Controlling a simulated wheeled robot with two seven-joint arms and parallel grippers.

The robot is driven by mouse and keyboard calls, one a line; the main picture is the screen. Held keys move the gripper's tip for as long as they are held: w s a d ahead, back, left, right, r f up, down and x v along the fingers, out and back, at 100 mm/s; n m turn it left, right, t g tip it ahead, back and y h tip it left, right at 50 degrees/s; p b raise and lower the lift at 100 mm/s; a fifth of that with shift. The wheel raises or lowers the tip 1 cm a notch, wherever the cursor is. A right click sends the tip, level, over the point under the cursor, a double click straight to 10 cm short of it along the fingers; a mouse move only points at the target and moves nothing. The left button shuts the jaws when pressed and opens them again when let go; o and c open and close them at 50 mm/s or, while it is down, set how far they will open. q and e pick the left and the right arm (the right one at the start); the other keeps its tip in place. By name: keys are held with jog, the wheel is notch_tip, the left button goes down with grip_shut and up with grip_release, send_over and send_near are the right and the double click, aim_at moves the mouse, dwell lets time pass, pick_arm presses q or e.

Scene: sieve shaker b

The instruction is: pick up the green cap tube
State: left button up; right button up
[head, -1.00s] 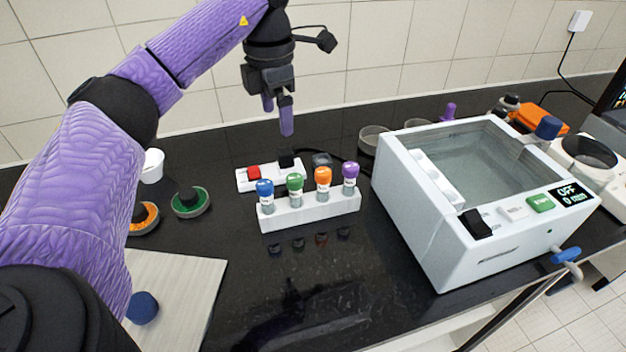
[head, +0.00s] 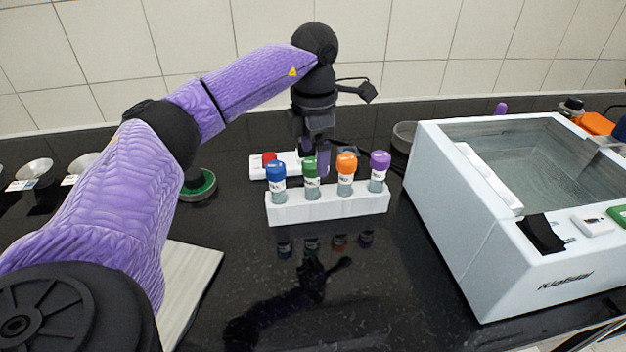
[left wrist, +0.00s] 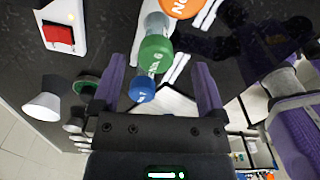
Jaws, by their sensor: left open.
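The green cap tube (head: 312,178) stands upright in a white rack (head: 330,207), between the blue cap tube (head: 277,181) and the orange cap tube (head: 346,174). A purple cap tube (head: 378,171) stands at the right end. My left gripper (head: 316,160) points down just behind the rack, its fingers partly hidden behind the green and orange tubes. In the left wrist view its open fingers (left wrist: 158,66) appear on either side of the green cap (left wrist: 155,53), with nothing gripped. I cannot tell exact depth. My right gripper is not in view.
A white switch box with a red switch (head: 270,158) sits behind the rack. A large white water bath (head: 465,215) stands close on the right. A green-filled dish (head: 199,187) is at the left. The dark counter before the rack is clear.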

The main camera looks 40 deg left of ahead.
aim_at(311, 162)
pick_arm(q)
jog(key=f, duration=0.3)
jog(key=f+b, duration=0.1)
jog(key=shift+s+a+f, duration=0.1)
jog(key=shift+a+f, duration=0.15)
jog(key=shift+f, duration=0.15)
grip_shut()
